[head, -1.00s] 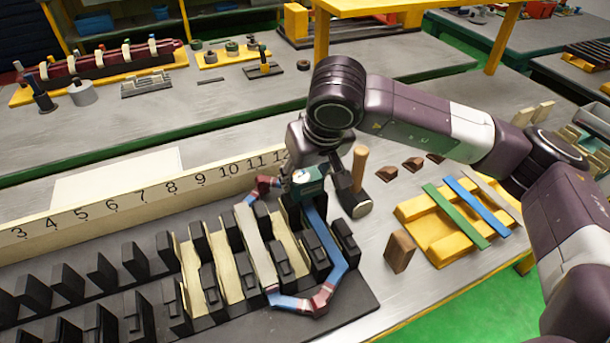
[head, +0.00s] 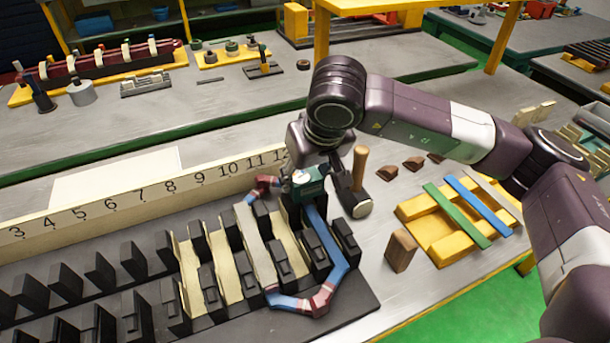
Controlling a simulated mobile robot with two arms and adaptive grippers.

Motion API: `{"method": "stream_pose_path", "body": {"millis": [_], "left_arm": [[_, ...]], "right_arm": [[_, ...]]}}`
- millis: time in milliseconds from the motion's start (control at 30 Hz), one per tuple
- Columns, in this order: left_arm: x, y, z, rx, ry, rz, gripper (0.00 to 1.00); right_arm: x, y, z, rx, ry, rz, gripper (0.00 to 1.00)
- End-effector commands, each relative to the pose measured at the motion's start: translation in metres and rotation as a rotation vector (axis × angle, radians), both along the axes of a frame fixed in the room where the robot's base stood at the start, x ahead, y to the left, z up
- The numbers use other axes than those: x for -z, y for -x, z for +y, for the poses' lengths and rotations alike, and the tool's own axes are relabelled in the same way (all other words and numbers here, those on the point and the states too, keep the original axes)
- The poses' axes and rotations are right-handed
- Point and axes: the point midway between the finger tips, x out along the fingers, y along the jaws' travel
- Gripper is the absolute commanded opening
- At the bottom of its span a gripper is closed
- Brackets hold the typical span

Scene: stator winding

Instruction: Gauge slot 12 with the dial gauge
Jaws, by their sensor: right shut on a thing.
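My right gripper (head: 308,182) is over the right end of the black stator core (head: 350,293), near the partly hidden number 12. It is shut on a small dark teal thing with a pale face, which looks like the dial gauge (head: 308,180). Its lower end and slot 12 itself are mostly hidden, so I cannot tell whether it touches the slot. A blue and red coil (head: 335,268) loops around the end teeth just below it. Cream liners (head: 225,262) stand in several slots. My left gripper is out of view.
A numbered cream strip (head: 130,197) runs behind the core. Further right are a brown block (head: 401,250), small brown wedges (head: 414,163) and a yellow tray (head: 437,232) with green and blue strips.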

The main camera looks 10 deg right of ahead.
Motion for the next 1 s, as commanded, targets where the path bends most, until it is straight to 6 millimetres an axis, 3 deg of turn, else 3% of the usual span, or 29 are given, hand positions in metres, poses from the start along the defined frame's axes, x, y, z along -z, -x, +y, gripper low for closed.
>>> {"method": "stream_pose_path", "body": {"millis": [667, 700, 867, 1000], "left_arm": [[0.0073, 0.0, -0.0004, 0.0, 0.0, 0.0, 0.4], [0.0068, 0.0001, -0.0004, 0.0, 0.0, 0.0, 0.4], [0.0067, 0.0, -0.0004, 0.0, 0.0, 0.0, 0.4], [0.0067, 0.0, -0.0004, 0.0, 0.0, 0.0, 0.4]], "right_arm": [[0.0032, -0.0003, 0.0001, 0.0, 0.0, -0.001, 0.23], [0.0027, -0.0002, 0.0, 0.0, 0.0, -0.001, 0.51], [0.0029, 0.0, 0.0001, 0.0, 0.0, 0.0, 0.68], [0.003, 0.0001, 0.0001, 0.0, 0.0, 0.0, 0.68]]}}
